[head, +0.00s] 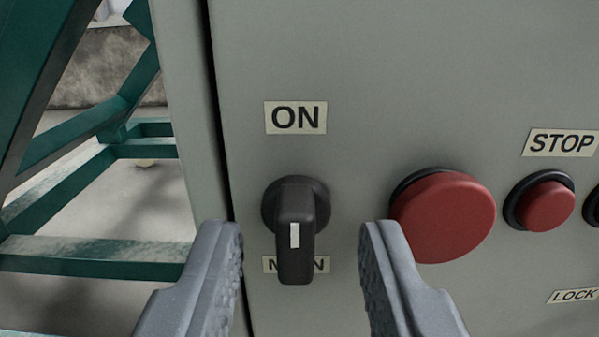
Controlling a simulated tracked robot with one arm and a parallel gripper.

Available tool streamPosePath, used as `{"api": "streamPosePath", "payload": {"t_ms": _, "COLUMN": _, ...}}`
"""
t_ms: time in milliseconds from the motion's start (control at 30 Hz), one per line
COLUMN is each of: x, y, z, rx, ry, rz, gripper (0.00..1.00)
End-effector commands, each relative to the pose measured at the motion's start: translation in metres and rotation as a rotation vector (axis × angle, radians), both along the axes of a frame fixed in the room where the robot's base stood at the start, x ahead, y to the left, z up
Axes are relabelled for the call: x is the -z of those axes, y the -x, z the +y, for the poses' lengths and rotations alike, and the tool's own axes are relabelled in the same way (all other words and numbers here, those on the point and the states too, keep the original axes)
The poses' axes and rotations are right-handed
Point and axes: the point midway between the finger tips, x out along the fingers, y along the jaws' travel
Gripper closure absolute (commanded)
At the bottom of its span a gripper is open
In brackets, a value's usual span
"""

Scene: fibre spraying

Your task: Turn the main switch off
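The main switch (296,228) is a black rotary knob on a grey panel, in the middle of the head view. Its handle stands upright, with a white mark on it. An "ON" label (295,118) sits above it, and a "MAIN" label (270,264) behind the handle's lower end is partly hidden by it. My gripper (301,245) is open, with one grey finger to the left of the handle and one to the right. Clear gaps show on both sides, and neither finger appears to touch the handle.
A large red button (444,217) is close to the right finger. A smaller red button (546,206) under a "STOP" label (561,142) is further right. A "LOCK" label (573,296) is at lower right. A green steel frame (80,252) stands left of the panel.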

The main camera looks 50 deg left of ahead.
Motion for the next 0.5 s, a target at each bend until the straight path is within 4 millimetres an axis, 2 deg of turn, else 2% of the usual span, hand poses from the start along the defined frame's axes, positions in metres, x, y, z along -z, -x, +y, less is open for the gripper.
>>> {"api": "streamPosePath", "payload": {"t_ms": 200, "x": 0.0003, "y": -0.0083, "z": 0.0123, "rx": -0.001, "ry": 0.000, "rz": 0.000, "gripper": 0.67}}
{"api": "streamPosePath", "payload": {"t_ms": 467, "x": 0.0001, "y": -0.0090, "z": 0.0132, "rx": 0.000, "ry": 0.000, "rz": 0.001, "gripper": 0.67}}
{"api": "streamPosePath", "payload": {"t_ms": 500, "x": 0.0001, "y": -0.0089, "z": 0.0132, "rx": 0.000, "ry": 0.000, "rz": 0.001, "gripper": 0.70}}
